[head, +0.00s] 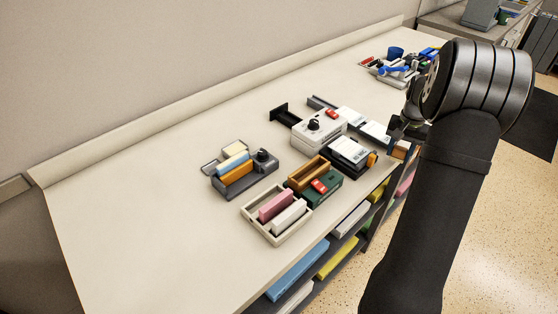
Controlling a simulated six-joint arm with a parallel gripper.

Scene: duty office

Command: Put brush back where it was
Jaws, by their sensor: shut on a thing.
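My gripper (404,129) is at the right, over the front edge of the worktop, pointing down and partly hidden by my own arm. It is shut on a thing. A small brown piece (400,149) shows just below the fingers; it looks like part of the brush, but its shape is mostly hidden. An empty wooden-brown tray (296,182) sits near the front edge, left of my gripper. I cannot tell from this view which place belongs to the brush.
On the worktop (150,210) stand a cream tray (250,217) with pink and white blocks, a grey holder (262,184), a green box (327,195), a white device (318,133) and a black box (348,158). Clutter with a blue cup (395,53) lies farther back. The left worktop is clear.

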